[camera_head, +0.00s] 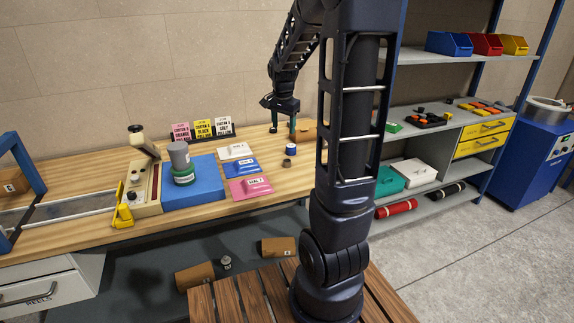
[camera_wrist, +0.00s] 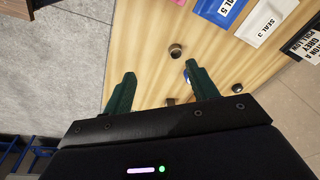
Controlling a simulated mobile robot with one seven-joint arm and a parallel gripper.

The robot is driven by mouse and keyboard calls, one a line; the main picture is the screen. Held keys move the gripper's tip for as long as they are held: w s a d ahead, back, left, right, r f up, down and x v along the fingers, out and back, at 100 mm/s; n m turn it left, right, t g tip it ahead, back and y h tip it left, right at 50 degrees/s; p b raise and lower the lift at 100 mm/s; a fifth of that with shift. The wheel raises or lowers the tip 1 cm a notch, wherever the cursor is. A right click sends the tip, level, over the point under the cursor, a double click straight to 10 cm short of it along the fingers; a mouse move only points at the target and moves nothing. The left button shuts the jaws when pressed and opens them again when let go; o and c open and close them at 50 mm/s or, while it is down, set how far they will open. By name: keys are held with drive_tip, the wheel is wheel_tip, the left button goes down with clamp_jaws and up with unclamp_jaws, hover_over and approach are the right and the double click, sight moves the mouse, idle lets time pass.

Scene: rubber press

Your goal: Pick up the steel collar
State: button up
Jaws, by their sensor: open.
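A small dark, metallic ring-like piece, which looks like the steel collar (camera_head: 287,163), lies on the wooden workbench (camera_head: 120,238) near its right part. In the wrist view the collar (camera_wrist: 175,51) lies on bare wood, just beyond my fingertips and nearer the right one. My gripper (camera_head: 283,127) is above the bench, apart from the collar, with green fingers. In the wrist view my gripper (camera_wrist: 160,74) is open, with nothing seen between its fingers. A blue-and-white round item (camera_head: 291,149) stands close behind the collar; the right finger partly hides it in the wrist view.
Seal packets, including a pink one (camera_head: 250,188), lie left of the collar. Label cards (camera_head: 203,128) stand at the back. Small dark pieces (camera_wrist: 238,87) sit near my right finger.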

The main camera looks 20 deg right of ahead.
drive_tip(key=w+d+f+m, duration=0.1)
drive_tip(key=w+f, duration=0.2)
drive_tip(key=f, duration=0.2)
drive_tip(key=w+d+f+m, duration=0.2)
drive_tip(key=w+f, duration=0.2)
drive_tip(key=f, duration=0.2)
drive_tip(key=w+d+f+m+g+h, duration=0.1)
drive_tip(key=w+d+f+m, duration=0.1)
drive_tip(key=f, duration=0.3)
drive_tip(key=shift+w+f, duration=0.2)
drive_tip(key=shift+w, duration=0.6)
drive_tip(key=shift+d+f, duration=0.1)
drive_tip(key=shift+f, duration=2.5)
drive_tip(key=shift+c, duration=0.5)
drive_tip(key=c, duration=1)
